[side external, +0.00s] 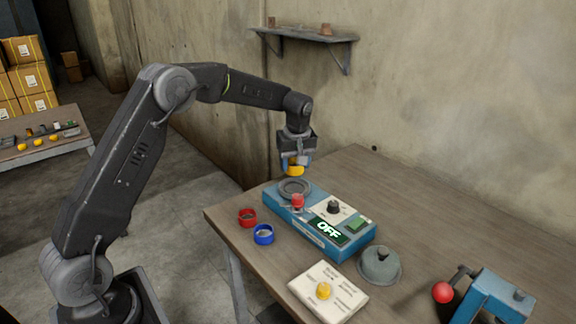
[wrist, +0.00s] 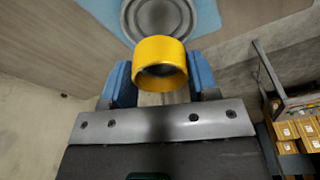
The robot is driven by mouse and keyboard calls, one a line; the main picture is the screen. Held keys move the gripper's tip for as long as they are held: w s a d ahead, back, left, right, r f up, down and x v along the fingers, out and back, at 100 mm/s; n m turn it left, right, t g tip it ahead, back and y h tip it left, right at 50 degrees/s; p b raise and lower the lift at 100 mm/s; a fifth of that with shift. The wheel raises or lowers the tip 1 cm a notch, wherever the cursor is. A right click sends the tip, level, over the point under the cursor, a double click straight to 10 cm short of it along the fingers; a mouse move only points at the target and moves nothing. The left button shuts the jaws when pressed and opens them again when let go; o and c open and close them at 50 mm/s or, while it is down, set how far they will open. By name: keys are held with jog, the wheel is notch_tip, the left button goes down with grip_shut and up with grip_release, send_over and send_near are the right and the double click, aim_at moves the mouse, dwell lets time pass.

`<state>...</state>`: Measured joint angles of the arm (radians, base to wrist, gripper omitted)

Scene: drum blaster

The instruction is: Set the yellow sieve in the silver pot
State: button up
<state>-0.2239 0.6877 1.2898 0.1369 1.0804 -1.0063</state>
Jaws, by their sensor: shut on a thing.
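The yellow sieve (side external: 295,170) is a short ring held in my gripper (side external: 293,162), above the back left end of the blue machine. In the wrist view the sieve (wrist: 160,62) sits between the two blue fingers of my gripper (wrist: 159,80). The round silver pot (side external: 294,187) is set in the top of the blue machine, just below the sieve and apart from it. The pot (wrist: 157,16) also shows in the wrist view beyond the sieve, partly cut off by the frame edge.
The blue machine (side external: 308,240) has a red knob and an "OFF" display. A red ring (side external: 247,217) and a blue ring (side external: 263,235) lie in front of it. A grey knobbed lid (side external: 379,266), a card with a yellow piece (side external: 323,291) and a red-ball lever (side external: 443,292) stand nearby.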

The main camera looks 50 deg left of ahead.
aim_at(294, 189)
jog(key=shift+f, duration=2.1)
jog(key=shift+f, duration=0.75)
dwell(0.7)
jog(key=o, duration=0.9)
jog(key=shift+c, duration=0.2)
jog(key=shift+r, duration=0.3)
jog(key=shift+o, duration=1.1)
jog(key=shift+r, duration=2.7)
